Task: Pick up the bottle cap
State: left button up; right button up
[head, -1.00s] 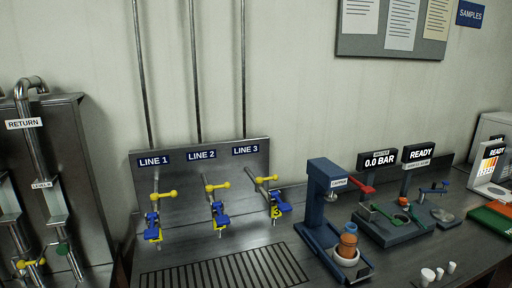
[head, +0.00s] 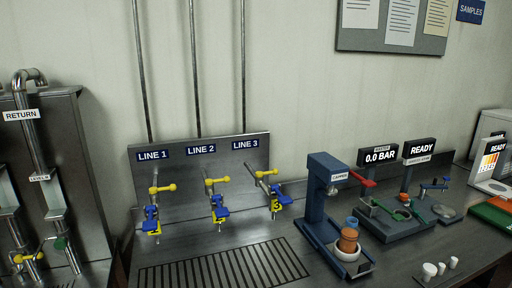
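Neither of my grippers is in view. An amber-orange bottle (head: 348,241) with a blue upper part (head: 352,222) stands upright in a white round holder (head: 346,254) at the foot of the blue capper (head: 322,204). Whether the blue part is a cap cannot be told. Several small white cap-like pieces lie on the bench at the lower right, the largest (head: 429,270) nearest the front. I cannot tell for certain which thing is the bottle cap.
Three yellow-and-blue valves, one of them under LINE 3 (head: 276,198), stand behind a slotted drain grate (head: 225,268). A green-armed fixture (head: 398,225) is right of the capper. A green-and-orange case (head: 493,213) lies at the far right. Bench around the white pieces is clear.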

aim_at(428, 269)
jog(key=z, duration=1.25)
jog(key=i+l, duration=0.15)
jog(key=l, duration=0.15)
jog(key=i+l+u, duration=0.1)
jog(key=l, duration=0.2)
jog(key=i+l, duration=0.15)
jog(key=l, duration=0.15)
jog(key=u, duration=0.05)
